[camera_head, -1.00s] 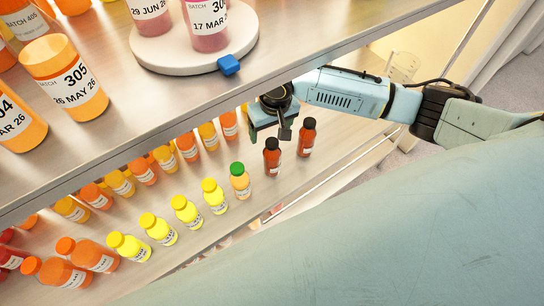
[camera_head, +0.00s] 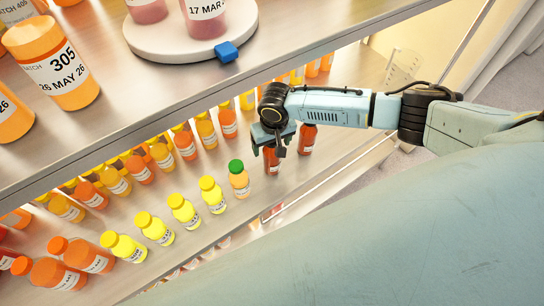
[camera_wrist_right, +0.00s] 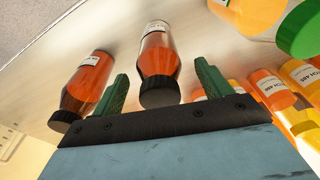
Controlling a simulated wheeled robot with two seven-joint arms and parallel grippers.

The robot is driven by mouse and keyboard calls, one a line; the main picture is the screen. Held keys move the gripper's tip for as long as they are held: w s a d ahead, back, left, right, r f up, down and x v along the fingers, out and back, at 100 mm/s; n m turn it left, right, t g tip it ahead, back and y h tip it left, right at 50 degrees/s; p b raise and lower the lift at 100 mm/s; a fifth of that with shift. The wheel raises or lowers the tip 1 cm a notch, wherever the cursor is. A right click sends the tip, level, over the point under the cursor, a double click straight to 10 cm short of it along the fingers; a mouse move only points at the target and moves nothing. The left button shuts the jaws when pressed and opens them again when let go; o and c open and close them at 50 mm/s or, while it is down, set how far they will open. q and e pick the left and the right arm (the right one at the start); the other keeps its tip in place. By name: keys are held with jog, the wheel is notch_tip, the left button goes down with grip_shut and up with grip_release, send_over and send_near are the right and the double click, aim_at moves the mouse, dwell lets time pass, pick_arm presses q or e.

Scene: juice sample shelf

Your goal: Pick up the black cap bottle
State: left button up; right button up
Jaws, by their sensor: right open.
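Two dark red-orange bottles with black caps stand near the right end of the lower shelf. In the head view, the left one (camera_head: 272,164) is partly hidden by my right gripper (camera_head: 273,143), and its cap is covered. The right one (camera_head: 306,142) stands just beside the gripper, its top also hidden. In the right wrist view, my open right gripper (camera_wrist_right: 163,80) has the black cap of one bottle (camera_wrist_right: 157,58) between its green fingers, with gaps on both sides. The other black-capped bottle (camera_wrist_right: 88,82) is outside the left finger. My left gripper is not in view.
A green-capped bottle (camera_head: 239,182) stands left of the black-capped pair, with yellow bottles (camera_head: 213,196) and orange bottles (camera_head: 186,146) further left. The upper shelf (camera_head: 150,95) overhangs behind the gripper, carrying a round white stand (camera_head: 150,45) and a blue block (camera_head: 227,51).

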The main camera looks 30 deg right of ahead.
jog(key=shift+w+f, duration=0.1)
jog(key=shift+f, duration=0.75)
jog(key=shift+c, duration=0.5)
jog(key=shift+r, duration=0.1)
jog(key=c, duration=1.1)
